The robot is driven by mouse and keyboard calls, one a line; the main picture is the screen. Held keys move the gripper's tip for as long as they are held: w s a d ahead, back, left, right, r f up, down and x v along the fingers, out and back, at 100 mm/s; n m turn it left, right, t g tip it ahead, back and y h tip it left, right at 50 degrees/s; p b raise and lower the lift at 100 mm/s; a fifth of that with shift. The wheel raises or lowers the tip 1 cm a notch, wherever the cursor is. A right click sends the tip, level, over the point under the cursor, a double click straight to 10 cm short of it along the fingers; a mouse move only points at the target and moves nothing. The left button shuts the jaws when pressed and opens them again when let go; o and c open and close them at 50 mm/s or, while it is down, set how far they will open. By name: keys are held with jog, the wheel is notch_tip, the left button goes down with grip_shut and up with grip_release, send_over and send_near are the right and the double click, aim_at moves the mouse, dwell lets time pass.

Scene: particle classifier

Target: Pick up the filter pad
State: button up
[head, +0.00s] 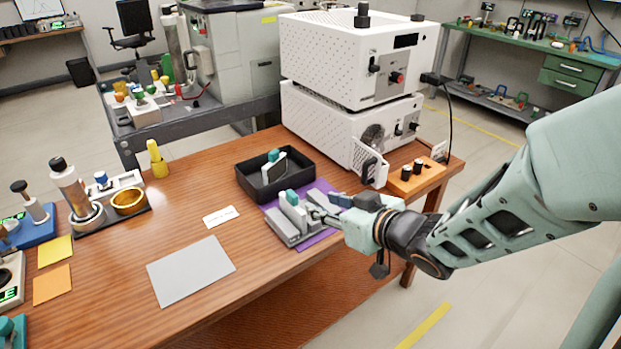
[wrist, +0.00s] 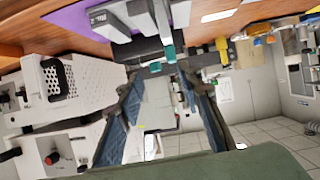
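A thin dark pad in a pale frame with a teal tab (head: 273,170) stands upright in a black open tray (head: 246,186). A grey holder (head: 285,229) on a purple mat (head: 318,239) bears pale upright plates with a second teal tab (head: 292,197). I cannot tell for sure which tabbed piece is the filter pad. My gripper (head: 318,210) is just right of the grey holder, close to its plates. In the wrist view my gripper (wrist: 158,72) has its fingers apart, with nothing visibly held. Two teal tabs (wrist: 169,54) show beyond the fingertips; contact cannot be told.
A white stacked instrument (head: 345,62) stands behind the tray, with an orange knob box (head: 416,178) at its right. A grey sheet (head: 191,271) and small white label (head: 221,216) lie to the left. The front middle of the wooden table is clear.

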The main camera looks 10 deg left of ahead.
aim_at(293, 194)
jog(key=shift+y, duration=0.4)
jog(key=a, duration=0.1)
jog(key=w+a+f+b, duration=0.1)
jog(key=a, duration=0.1)
jog(key=w+a, duration=0.1)
jog(key=a, duration=0.1)
jog(key=shift+w+a+f+b, duration=0.2)
jog(key=shift+f+b, duration=0.05)
jog(key=shift+b, duration=0.15)
jog(key=b+x, duration=0.1)
jog(key=x, duration=0.3)
jog(key=shift+w+a+f+b, duration=0.2)
jog(key=shift+w+b, duration=0.05)
jog(key=shift+b, duration=0.15)
jog(key=shift+w+a+f, duration=0.1)
jog(key=shift+w+a, duration=0.25)
jog(key=shift+a, duration=0.05)
grip_shut()
